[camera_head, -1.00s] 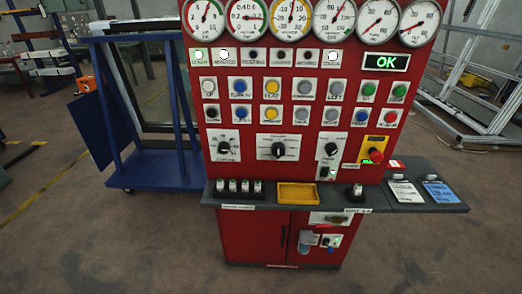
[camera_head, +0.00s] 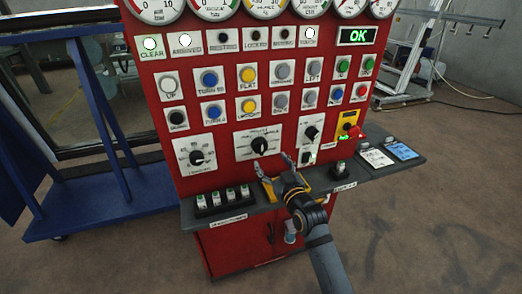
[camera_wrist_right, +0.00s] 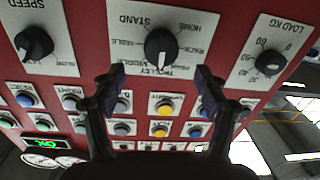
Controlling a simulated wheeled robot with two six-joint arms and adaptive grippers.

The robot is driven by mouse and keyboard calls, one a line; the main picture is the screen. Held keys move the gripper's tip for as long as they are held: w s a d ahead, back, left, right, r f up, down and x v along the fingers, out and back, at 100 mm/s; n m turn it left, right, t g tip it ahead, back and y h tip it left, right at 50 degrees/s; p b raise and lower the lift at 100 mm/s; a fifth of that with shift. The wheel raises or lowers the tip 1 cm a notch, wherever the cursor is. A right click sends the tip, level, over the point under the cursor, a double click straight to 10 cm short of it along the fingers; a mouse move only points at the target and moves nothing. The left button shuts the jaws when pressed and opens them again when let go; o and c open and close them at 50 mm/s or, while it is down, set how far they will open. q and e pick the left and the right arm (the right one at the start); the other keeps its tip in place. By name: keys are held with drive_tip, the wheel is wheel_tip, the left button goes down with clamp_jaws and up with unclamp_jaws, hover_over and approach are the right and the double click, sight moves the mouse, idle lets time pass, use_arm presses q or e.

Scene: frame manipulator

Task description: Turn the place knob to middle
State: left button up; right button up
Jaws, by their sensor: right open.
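The middle selector knob (camera_head: 259,144), black on a white label plate, sits on the red panel. In the right wrist view this knob (camera_wrist_right: 160,44) appears upside down, with a white pointer mark toward the picture's lower edge; its plate carries words including STAND, HOME, TROLLEY and MIDDLE. My right gripper (camera_head: 276,166) is open and empty, below and in front of the knob, apart from it. In the wrist view its two fingers (camera_wrist_right: 160,80) are spread, with the knob centred beyond their tips. My left gripper is not in view.
A load knob (camera_head: 196,157) and a speed knob (camera_head: 311,132) flank it. Rows of buttons lie above. A grey shelf (camera_head: 237,213) with switches (camera_head: 222,199) and a yellow tray (camera_head: 309,186) juts out below.

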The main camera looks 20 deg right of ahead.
sight(262, 150)
drive_tip(key=w, duration=0.6)
drive_tip(key=shift+w+a, duration=0.2)
drive_tip(key=shift+a, duration=0.1)
drive_tip(key=shift+w, duration=0.4)
drive_tip(key=c, duration=1.1)
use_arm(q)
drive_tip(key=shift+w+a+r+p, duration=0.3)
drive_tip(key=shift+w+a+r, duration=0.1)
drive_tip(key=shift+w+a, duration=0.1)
use_arm(e)
drive_tip(key=shift+c, duration=0.2)
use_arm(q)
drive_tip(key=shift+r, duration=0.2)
use_arm(e)
drive_tip(key=shift+a, duration=0.1)
drive_tip(key=shift+r+m+p, duration=0.1)
drive_tip(key=shift+m+p, duration=0.7)
drive_tip(key=shift+m, duration=0.3)
drive_tip(key=m+p, duration=0.1)
drive_tip(key=m, duration=0.1)
drive_tip(key=shift+m, duration=0.3)
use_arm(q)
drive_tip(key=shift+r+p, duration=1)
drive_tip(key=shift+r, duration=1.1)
use_arm(e)
drive_tip(key=shift+a+m, duration=0.1)
drive_tip(key=shift+m, duration=1.9)
